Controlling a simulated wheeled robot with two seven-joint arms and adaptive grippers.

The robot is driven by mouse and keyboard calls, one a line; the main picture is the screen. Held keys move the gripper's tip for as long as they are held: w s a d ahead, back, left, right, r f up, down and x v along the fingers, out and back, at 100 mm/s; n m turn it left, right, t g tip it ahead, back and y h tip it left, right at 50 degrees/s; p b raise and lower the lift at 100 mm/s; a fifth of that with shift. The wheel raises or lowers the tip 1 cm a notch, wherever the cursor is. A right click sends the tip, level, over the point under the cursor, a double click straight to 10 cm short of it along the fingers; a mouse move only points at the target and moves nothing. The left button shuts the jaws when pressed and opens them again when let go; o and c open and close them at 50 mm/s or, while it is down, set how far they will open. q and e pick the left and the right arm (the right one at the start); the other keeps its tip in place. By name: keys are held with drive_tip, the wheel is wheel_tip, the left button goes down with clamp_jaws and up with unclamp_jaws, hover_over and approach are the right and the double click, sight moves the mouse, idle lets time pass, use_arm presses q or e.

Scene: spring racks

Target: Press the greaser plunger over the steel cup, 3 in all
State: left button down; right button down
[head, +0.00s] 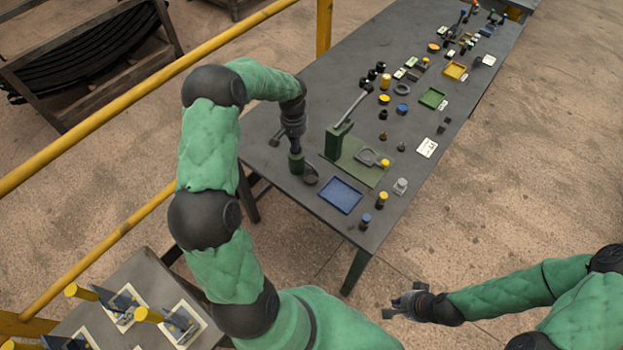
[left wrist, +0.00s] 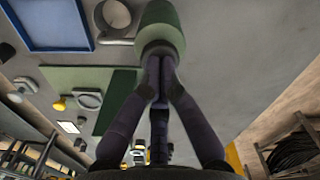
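The greaser is a green cylinder (head: 296,163) standing near the table's left edge; it also shows in the left wrist view (left wrist: 162,18) with a paler grey-green top. My left gripper (head: 294,147) points down on it from above. In the left wrist view its fingertips (left wrist: 159,66) are together against the greaser's top; the exact contact is hidden. The steel cup (head: 311,177) stands right beside the greaser, and it also shows in the left wrist view (left wrist: 113,14); its contents cannot be made out. My right gripper (head: 402,304) is away from the table, empty, with fingers apart.
A blue tray (head: 341,195) lies right of the cup. A green base with a lever press (head: 340,140) stands just behind. A yellow rail (head: 150,92) runs along the left.

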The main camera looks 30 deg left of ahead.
use_arm(q)
drive_tip(key=shift+f, duration=0.1)
idle(0.3)
drive_tip(key=shift+r+p, duration=1)
drive_tip(key=shift+r, duration=0.65)
drive_tip(key=shift+f, duration=0.3)
drive_tip(key=shift+f+b, duration=1.2)
drive_tip(key=shift+f, duration=0.3)
drive_tip(key=shift+r, duration=0.1)
drive_tip(key=shift+r+p, duration=1.05)
drive_tip(key=shift+r, duration=0.6)
